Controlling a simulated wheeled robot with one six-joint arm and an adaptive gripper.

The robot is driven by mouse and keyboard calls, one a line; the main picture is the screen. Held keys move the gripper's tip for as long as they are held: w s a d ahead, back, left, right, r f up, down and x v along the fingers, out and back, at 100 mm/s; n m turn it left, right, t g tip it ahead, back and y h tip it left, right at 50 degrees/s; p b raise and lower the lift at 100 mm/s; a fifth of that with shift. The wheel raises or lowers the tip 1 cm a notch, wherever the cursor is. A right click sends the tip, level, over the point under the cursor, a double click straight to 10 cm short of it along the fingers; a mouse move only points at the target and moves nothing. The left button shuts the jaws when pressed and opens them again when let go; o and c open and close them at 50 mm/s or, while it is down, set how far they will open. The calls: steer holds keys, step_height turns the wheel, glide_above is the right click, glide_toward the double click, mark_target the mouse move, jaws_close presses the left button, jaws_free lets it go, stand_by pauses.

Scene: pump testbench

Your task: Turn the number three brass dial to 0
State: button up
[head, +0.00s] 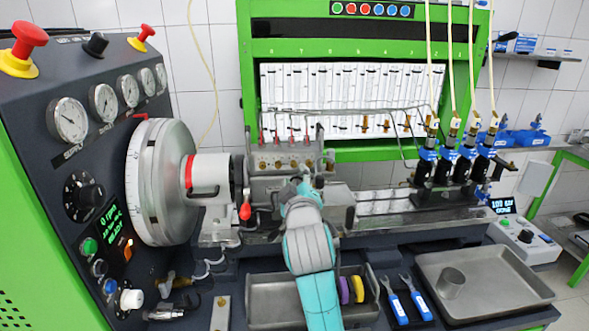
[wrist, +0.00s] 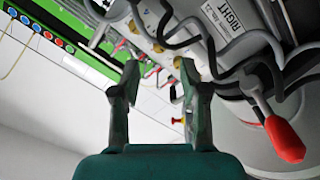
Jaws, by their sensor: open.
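A row of small brass dials (head: 278,164) sits on the front of the grey pump block (head: 257,152) in the middle of the bench. I cannot read numbers on them, so I cannot tell which is number three, nor its setting. In the wrist view, brass pieces (wrist: 158,48) show on a metal block just beyond the fingertips. My gripper (wrist: 158,75) is open, with nothing between its fingers. In the head view, my gripper (head: 302,184) is just below the front of the pump block, and my arm hides part of it.
Metal pipes (head: 350,111) arch above the block. A large flywheel (head: 160,182) and a red-tipped lever (head: 245,211) stand left; the lever's red tip also shows in the wrist view (wrist: 285,139). Blue injectors (head: 467,160) stand right. A grey tray (head: 515,279) lies front right.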

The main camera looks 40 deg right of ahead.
mark_target(294, 165)
steer(key=x, duration=0.5)
steer(key=shift+w+d, duration=0.25)
steer(key=shift+w, duration=0.05)
jaws_close()
